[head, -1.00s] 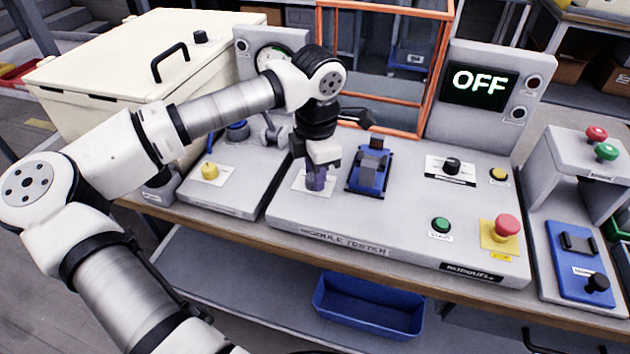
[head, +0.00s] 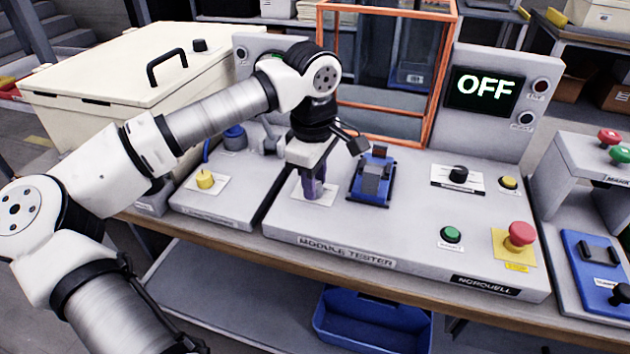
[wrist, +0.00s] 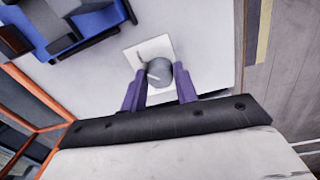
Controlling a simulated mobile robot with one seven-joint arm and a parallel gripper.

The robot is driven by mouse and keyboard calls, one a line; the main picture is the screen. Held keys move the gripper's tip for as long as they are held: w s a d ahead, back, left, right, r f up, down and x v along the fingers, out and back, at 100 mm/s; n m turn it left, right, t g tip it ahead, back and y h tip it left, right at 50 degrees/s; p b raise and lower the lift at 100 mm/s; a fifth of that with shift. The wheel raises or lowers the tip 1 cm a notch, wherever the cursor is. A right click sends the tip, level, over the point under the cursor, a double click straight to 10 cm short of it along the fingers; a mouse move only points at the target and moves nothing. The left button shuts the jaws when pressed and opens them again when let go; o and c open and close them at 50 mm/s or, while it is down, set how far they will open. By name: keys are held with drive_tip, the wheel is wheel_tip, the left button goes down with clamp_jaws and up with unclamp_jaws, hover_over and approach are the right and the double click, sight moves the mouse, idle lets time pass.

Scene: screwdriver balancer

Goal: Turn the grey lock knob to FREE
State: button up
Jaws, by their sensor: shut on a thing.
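The grey lock knob (wrist: 159,73) sits on a white label plate (wrist: 134,56) on the module tester's top. It is a round knob with a pale pointer line on its top. My gripper (wrist: 160,88) is shut on the knob, with a purple finger on each side of it in the wrist view. In the head view my gripper (head: 312,188) points down onto the plate (head: 299,190), and the fingers hide the knob. The label's wording cannot be read.
A blue fixture (head: 373,180) stands close to the right of my gripper in the head view. An orange frame (head: 385,105) rises behind. A black selector knob (head: 458,174), a green button (head: 451,234) and a red stop button (head: 521,234) lie farther right. The display (head: 485,89) reads OFF.

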drive_tip(key=shift+m, duration=0.4)
drive_tip(key=o, duration=1)
drive_tip(key=shift+c, duration=0.2)
wheel_tip(320, 180, up, 14)
drive_tip(key=shift+s+a, duration=0.15)
drive_tip(key=shift+s, duration=0.15)
